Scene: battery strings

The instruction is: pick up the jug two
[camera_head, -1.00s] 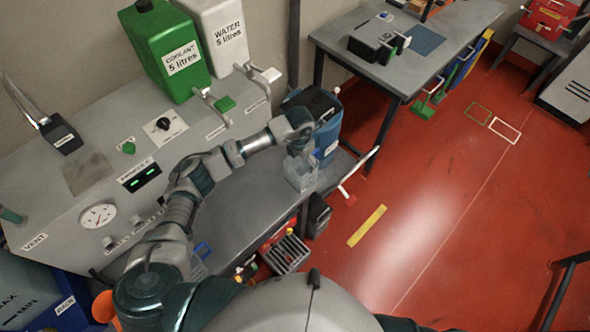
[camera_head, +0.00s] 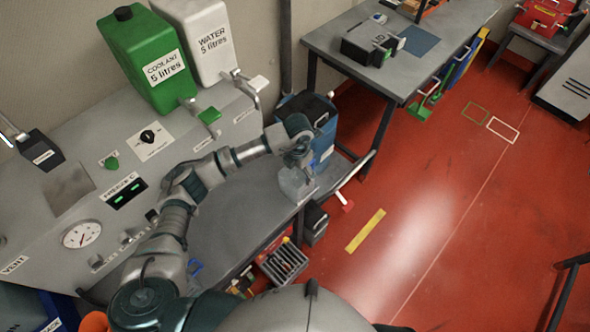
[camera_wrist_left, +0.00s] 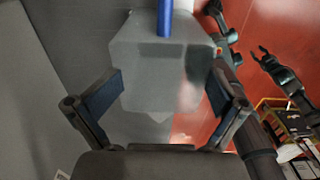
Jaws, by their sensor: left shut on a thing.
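A clear, greyish jug (camera_head: 296,186) is at the right end of the grey bench, near its front edge. My left gripper (camera_head: 298,160) comes down over it from above and is shut on it. In the left wrist view the jug (camera_wrist_left: 150,75) fills the middle, between the two fingers (camera_wrist_left: 162,100), with a blue upright part (camera_wrist_left: 165,18) at its top. I cannot tell whether its base touches the bench. My right gripper (camera_wrist_left: 263,58) shows small at the right of the left wrist view, with its fingers apart and nothing between them.
A blue container (camera_head: 322,122) stands just behind the jug. A green coolant can (camera_head: 150,60) and a white water can (camera_head: 200,40) stand on the panel unit (camera_head: 75,190). Red floor (camera_head: 440,230) lies open to the right.

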